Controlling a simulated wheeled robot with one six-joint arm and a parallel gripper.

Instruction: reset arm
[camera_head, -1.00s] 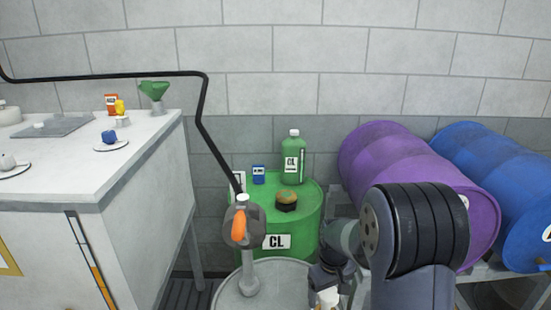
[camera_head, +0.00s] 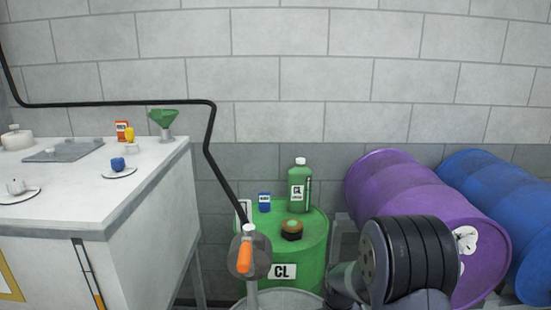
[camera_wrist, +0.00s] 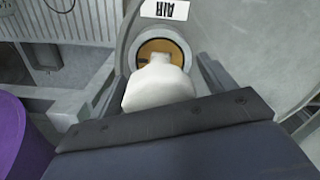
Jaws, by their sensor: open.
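My gripper (camera_wrist: 160,84) shows in the wrist view with its two dark fingers spread apart. A white rounded piece (camera_wrist: 158,88) lies between the fingers in that view. Its narrow end sits over a round gold-ringed opening (camera_wrist: 178,46). I cannot tell whether the fingers touch the white piece. A white label reading AIR (camera_wrist: 165,9) appears upside down beside the opening, on a grey curved surface. In the head view my dark arm fills the lower right, and the gripper is out of that picture.
A green CL drum (camera_head: 312,250) bears a green bottle (camera_head: 299,190), a small blue can (camera_head: 264,202) and a dark cap (camera_head: 291,231). Purple (camera_head: 405,200) and blue (camera_head: 490,190) drums lie at right; a white bench (camera_head: 70,185) is left.

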